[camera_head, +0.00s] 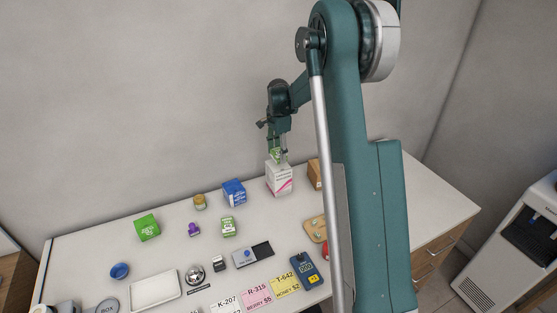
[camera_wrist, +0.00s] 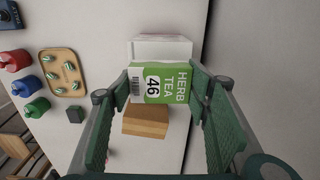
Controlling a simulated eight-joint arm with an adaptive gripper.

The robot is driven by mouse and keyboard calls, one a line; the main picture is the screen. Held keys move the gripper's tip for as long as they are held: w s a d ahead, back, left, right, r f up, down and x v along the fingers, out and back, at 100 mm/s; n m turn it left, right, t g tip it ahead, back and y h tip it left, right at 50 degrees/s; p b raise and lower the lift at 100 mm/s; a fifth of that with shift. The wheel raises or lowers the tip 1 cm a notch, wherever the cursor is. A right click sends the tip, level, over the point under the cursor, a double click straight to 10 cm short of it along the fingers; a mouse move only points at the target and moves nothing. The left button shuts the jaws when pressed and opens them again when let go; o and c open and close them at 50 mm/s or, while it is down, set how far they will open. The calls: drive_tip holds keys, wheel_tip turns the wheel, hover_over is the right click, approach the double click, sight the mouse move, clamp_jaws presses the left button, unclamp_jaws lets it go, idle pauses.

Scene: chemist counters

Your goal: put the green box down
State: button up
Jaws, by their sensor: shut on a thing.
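In the head view my gripper (camera_head: 279,150) points down with the green box (camera_head: 276,156) just above or at the top of a white box with a pink stripe (camera_head: 279,181). I cannot tell whether they touch. In the wrist view the white box (camera_wrist: 160,47) shows just beyond the green box. Part of the green box is hidden by my fingers in the head view.
A brown box (camera_head: 314,174) stands right of the white box; it also shows in the wrist view (camera_wrist: 146,121). Counter (camera_head: 90,248) is bare at far left.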

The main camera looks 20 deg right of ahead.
sight(278, 152)
drive_tip(key=shift+f, duration=1.85)
drive_tip(key=shift+f, duration=0.15)
drive_tip(key=o, duration=0.9)
wheel_tip(278, 152, up, 12)
drive_tip(key=shift+r, duration=0.15)
